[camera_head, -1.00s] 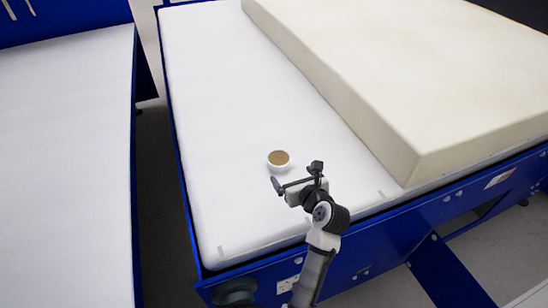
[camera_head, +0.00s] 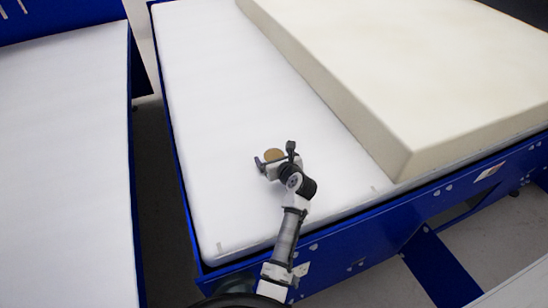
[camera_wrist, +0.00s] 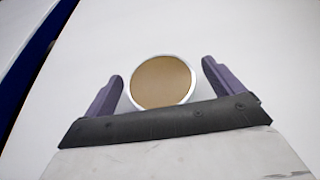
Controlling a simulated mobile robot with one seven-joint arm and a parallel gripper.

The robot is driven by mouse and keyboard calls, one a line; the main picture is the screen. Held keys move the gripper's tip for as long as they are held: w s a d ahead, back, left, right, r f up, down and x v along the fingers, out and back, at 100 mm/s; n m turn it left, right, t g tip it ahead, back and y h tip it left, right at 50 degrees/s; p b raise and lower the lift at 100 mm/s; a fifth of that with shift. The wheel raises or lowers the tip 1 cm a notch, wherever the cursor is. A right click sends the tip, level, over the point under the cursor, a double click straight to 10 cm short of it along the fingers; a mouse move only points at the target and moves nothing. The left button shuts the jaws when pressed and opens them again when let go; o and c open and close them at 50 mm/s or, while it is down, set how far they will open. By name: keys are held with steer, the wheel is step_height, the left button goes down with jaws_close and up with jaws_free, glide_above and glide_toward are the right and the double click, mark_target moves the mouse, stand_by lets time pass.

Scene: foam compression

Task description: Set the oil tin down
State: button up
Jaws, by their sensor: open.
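The oil tin (camera_head: 273,155) is a small round tin with a white rim and a tan top, on the white surface (camera_head: 232,110). In the head view my gripper (camera_head: 275,158) covers much of its near side. In the wrist view the tin (camera_wrist: 161,82) stands between the two purple fingers of my gripper (camera_wrist: 160,80). The fingers are spread, with a gap visible on each side of the tin. The tin's lower near edge is hidden behind the dark gripper body.
A thick cream foam block (camera_head: 400,75) lies on the right of the same blue-framed table. Another white-topped table (camera_head: 65,150) stands at the left, across a dark gap. The white surface around the tin is clear.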

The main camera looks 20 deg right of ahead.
steer(key=shift+r, duration=0.1)
steer(key=c, duration=1.4)
